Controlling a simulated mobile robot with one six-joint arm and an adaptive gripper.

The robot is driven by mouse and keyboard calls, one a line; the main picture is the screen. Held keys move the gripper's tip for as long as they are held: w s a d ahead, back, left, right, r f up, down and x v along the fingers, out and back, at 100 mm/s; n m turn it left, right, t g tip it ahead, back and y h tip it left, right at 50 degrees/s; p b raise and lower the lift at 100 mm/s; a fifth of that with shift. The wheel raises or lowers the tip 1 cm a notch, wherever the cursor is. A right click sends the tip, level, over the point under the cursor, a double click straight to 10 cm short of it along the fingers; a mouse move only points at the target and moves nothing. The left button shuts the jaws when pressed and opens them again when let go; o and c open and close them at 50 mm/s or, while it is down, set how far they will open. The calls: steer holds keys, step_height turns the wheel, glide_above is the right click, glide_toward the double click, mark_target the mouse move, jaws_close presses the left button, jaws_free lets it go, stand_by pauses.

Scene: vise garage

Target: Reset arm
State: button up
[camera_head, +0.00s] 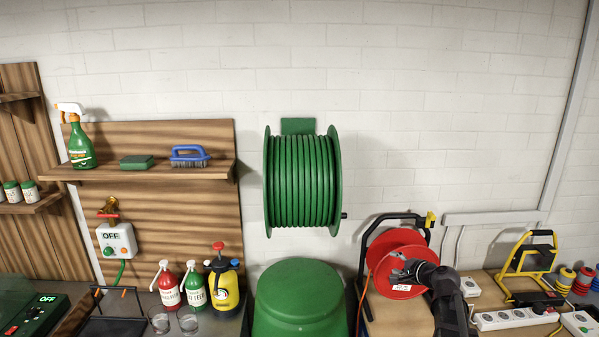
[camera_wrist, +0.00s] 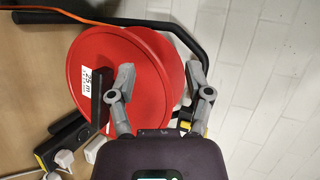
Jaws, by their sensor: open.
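My gripper (camera_head: 404,270) is at the lower right in the head view, in front of the red cable reel (camera_head: 397,250). The red face of the reel (camera_wrist: 125,50) lies behind the fingers, with a white "25 m" label. I cannot tell how far the fingers are from the reel.
A green hose reel (camera_head: 302,180) hangs on the white brick wall above a green barrel (camera_head: 299,290). A power strip (camera_head: 514,318) and a yellow-framed work lamp (camera_head: 531,262) are at the right. Spray bottles (camera_head: 194,284) stand at the left. The upper wall is clear.

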steer(key=s+a+f+n+g, duration=0.7)
steer(key=s+a+f+n, duration=0.15)
steer(key=s+a, duration=0.35)
steer(key=s+f+n+g+h, duration=0.2)
steer(key=s+h, duration=0.1)
steer(key=s, duration=0.3)
steer(key=s+a+f+n+g+h, duration=0.1)
steer(key=s+f+n+g+h, duration=0.1)
steer(key=s, duration=0.5)
steer(key=shift+a+g+h, duration=0.2)
steer(key=shift+g+h, duration=0.3)
steer(key=shift+g, duration=0.3)
steer(key=shift+f, duration=0.1)
steer(key=shift+c, duration=0.6)
steer(key=shift+a, duration=0.1)
